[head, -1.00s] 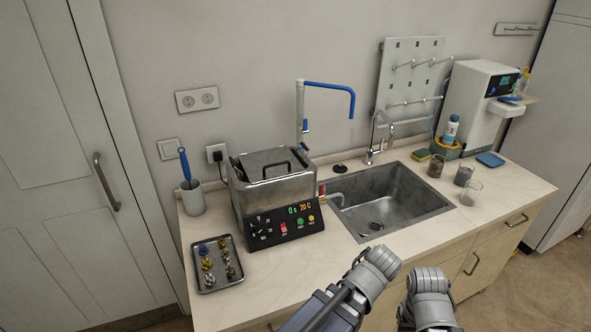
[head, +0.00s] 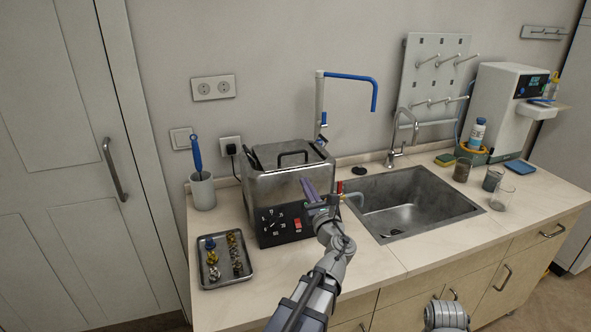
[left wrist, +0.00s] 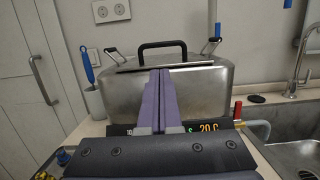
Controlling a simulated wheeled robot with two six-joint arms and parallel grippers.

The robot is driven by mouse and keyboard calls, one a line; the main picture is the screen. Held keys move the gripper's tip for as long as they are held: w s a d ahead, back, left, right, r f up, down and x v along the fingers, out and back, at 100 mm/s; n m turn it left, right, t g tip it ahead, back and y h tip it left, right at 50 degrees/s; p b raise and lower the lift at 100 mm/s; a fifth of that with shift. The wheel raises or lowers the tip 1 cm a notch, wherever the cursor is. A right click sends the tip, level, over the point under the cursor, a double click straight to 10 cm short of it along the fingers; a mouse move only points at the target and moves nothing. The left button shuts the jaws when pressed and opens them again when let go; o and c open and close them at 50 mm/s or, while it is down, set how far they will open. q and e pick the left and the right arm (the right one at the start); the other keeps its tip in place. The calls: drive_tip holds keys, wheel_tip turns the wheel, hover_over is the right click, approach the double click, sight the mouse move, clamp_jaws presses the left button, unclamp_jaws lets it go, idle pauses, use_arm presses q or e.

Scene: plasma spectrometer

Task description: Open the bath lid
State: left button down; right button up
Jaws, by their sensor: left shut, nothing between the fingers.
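The bath is a steel box (head: 262,188) on the counter left of the sink, with a black control panel at its front. Its lid (head: 272,162) lies closed on top and has a black arched handle (head: 293,153). In the left wrist view the handle (left wrist: 163,46) stands above the lid's front edge, just beyond my fingertips. My left gripper (head: 305,182) is shut and empty in front of the bath's front wall, below the handle. Its purple fingers (left wrist: 160,73) point at the bath and hide part of the panel. My right gripper is not in view.
A sink (head: 410,205) with a tap is right of the bath. A tray of small parts (head: 222,277) lies at the front left, and a grey cup with a blue-handled brush (head: 203,192) stands left of the bath. A hose fitting (head: 351,196) is at the bath's right side.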

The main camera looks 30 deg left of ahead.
use_arm(q)
drive_tip(key=p+x, duration=0.2)
drive_tip(key=x, duration=0.8)
drive_tip(key=shift+r, duration=0.1)
drive_tip(key=w+a+r+g+h+p, duration=0.1)
drive_tip(key=a+r+g+h+p, duration=0.1)
drive_tip(key=r+p, duration=0.65)
drive_tip(key=w+a+r+g+h+p, duration=0.1)
drive_tip(key=w+r+g+h+p, duration=0.15)
drive_tip(key=p, duration=1.15)
drive_tip(key=w+a+r+p, duration=0.6)
drive_tip(key=a+r+p, duration=0.1)
drive_tip(key=a, duration=0.2)
drive_tip(key=shift+w, duration=0.4)
drive_tip(key=shift+t, duration=0.25)
